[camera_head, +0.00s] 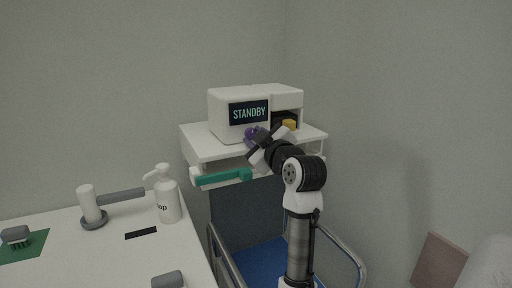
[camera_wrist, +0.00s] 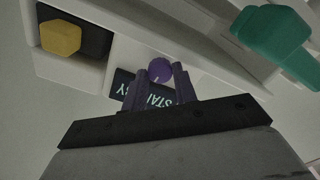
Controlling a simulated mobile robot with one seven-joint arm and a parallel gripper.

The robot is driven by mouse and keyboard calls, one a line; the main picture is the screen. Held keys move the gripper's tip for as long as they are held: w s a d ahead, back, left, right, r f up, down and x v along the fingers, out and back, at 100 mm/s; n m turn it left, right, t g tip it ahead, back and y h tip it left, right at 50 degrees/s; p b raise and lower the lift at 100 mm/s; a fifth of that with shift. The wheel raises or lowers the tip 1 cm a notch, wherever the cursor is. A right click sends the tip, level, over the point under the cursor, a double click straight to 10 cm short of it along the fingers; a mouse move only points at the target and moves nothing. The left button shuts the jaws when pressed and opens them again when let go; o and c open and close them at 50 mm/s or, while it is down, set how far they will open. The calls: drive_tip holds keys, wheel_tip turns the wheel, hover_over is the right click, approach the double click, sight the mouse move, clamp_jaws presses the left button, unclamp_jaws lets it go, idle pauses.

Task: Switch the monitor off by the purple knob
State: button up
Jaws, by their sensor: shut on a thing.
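The monitor (camera_head: 224,118) is a white box on a shelf, and its dark screen (camera_head: 248,112) reads STANDBY. The purple knob (camera_head: 251,133) is on its front below the screen, partly hidden by my gripper. My gripper (camera_head: 259,146) reaches up to the monitor's front. In the wrist view the knob (camera_wrist: 160,70) sits between the two fingertips of my gripper (camera_wrist: 163,76), which is shut on it. The upside-down screen (camera_wrist: 147,92) shows behind the fingers, partly covered.
A yellow knob (camera_head: 289,124) sits in a dark recess right of the screen. The shelf (camera_head: 200,147) has a green handle (camera_head: 222,177) below. A soap bottle (camera_head: 166,197) stands on the white counter (camera_head: 100,262) at left. A blue-seated chair (camera_head: 262,257) is below.

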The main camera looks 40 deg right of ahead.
drive_tip(key=shift+n+b, duration=0.4)
drive_tip(key=shift+n, duration=0.2)
drive_tip(key=o, duration=1)
